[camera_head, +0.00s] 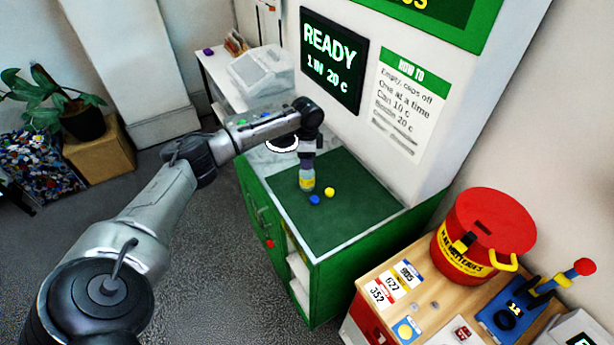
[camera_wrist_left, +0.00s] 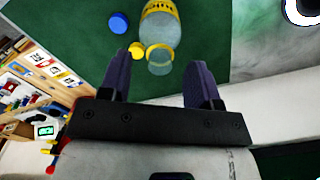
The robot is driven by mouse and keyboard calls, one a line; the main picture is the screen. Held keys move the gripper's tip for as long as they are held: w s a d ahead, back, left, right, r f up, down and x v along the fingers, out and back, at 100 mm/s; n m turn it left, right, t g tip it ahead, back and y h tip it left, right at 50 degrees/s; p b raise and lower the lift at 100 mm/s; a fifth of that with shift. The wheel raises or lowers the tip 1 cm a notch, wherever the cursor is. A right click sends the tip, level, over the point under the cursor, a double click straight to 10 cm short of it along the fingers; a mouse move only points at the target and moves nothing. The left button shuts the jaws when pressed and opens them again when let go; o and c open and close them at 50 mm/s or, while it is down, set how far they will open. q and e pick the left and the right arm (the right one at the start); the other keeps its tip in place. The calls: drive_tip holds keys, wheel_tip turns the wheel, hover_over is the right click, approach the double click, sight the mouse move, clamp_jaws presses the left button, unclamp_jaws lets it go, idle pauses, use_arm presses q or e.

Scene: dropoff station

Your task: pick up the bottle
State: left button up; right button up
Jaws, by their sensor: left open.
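The bottle (camera_head: 307,183) is clear with a yellow label and is on the green mat on the counter. Its upper part in the head view is hidden by my left gripper (camera_head: 307,163), which is right above it. In the left wrist view the bottle (camera_wrist_left: 160,30) lies just ahead of the open fingers of my left gripper (camera_wrist_left: 161,78), roughly centred between them. My right gripper is not in view.
A blue cap (camera_head: 314,200) and a yellow cap (camera_head: 329,192) lie beside the bottle on the green mat (camera_head: 350,215). A wall screen (camera_head: 333,60) rises behind. A red pot-like container (camera_head: 485,235) stands on a wooden cart at right. The mat's right side is clear.

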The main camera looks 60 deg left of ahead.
sight(307, 174)
use_arm(q)
drive_tip(key=shift+f, duration=1.15)
clamp_jaws()
